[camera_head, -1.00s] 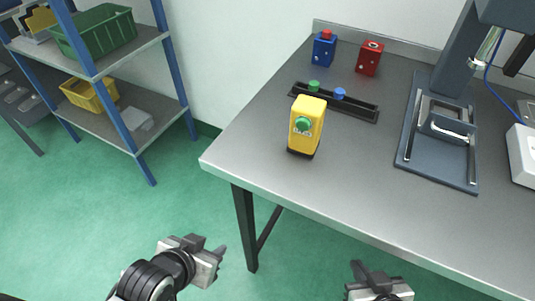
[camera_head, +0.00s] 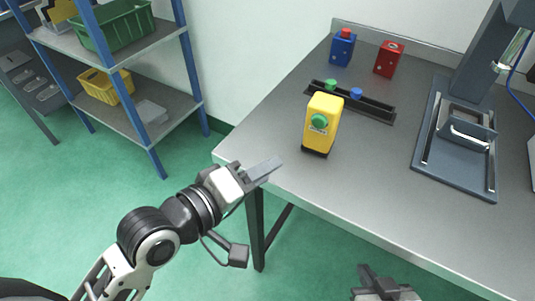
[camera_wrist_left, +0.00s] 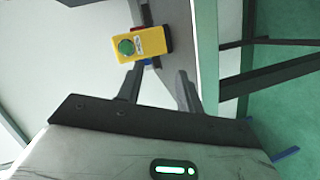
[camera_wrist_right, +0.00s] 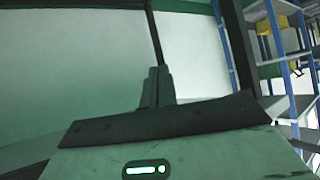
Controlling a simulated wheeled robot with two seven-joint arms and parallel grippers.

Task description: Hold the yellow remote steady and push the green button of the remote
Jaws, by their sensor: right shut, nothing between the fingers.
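The yellow remote (camera_head: 325,112) stands upright near the left front corner of the grey table. Its green button (camera_head: 319,121) faces my side. In the left wrist view the yellow remote (camera_wrist_left: 151,43) and the green button (camera_wrist_left: 126,47) show beyond the fingertips. My left gripper (camera_head: 270,167) is at the table's left corner, apart from the remote and to its lower left. Its fingers are spread in the left wrist view (camera_wrist_left: 157,82) with nothing between them. My right gripper (camera_head: 366,272) is low in front of the table, shut and empty; its fingers meet in the right wrist view (camera_wrist_right: 157,75).
Behind the remote lies a black tray (camera_head: 375,111) with a green and a blue knob. A blue box (camera_head: 342,50) and a red box (camera_head: 388,60) stand at the back. A grey press stand (camera_head: 450,170) is at the right. A shelf rack (camera_head: 165,110) stands left.

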